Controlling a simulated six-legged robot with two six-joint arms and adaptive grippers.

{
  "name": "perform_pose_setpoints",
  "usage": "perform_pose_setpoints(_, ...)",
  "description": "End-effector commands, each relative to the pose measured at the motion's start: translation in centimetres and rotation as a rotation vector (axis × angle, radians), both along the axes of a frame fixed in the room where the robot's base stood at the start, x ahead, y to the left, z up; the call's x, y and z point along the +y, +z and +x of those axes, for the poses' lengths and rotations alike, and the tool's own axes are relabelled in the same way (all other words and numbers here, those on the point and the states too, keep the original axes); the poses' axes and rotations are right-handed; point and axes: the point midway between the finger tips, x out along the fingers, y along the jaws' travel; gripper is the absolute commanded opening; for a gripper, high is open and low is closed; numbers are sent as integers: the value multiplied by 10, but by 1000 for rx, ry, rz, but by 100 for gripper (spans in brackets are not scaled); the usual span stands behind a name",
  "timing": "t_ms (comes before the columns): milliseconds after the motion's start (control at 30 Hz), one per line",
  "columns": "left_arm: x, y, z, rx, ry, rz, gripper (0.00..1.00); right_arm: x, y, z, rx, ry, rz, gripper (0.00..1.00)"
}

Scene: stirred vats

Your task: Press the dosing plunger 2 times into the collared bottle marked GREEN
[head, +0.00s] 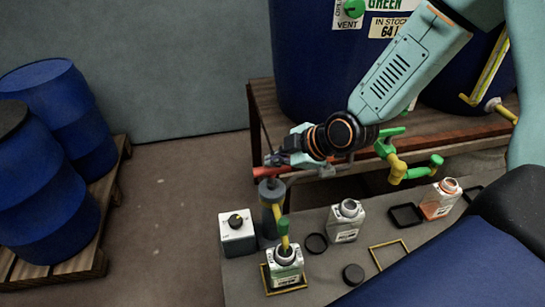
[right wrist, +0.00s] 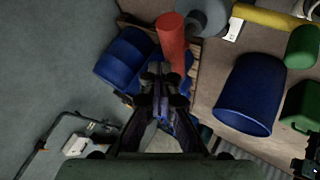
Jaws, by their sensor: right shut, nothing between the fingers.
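The dosing plunger (head: 271,192) is a grey upright cylinder with a knobbed top, on the grey table in the head view. A yellow and green spout (head: 283,232) hangs over the mouth of a white bottle (head: 286,273) just in front of it. That bottle stands inside a yellow square collar (head: 303,285); its marking is too small to read. My right gripper (head: 274,158) is above the plunger's top, apart from it as far as I can tell. In the right wrist view its fingers (right wrist: 163,78) are shut and empty. My left gripper is out of view.
A second white bottle (head: 344,221), an orange-filled bottle (head: 440,199), black caps and a white dial box (head: 237,234) share the table (head: 238,283). A blue vat labelled GREEN (head: 310,60) stands behind. Blue drums (head: 45,180) stand left.

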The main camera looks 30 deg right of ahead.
Motion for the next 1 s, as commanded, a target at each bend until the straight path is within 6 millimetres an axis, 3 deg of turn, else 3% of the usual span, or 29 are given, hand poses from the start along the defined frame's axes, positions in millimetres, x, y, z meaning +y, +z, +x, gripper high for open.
perform_pose_setpoints(1000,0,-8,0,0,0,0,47,0,-12,-1,3,0,0,0)
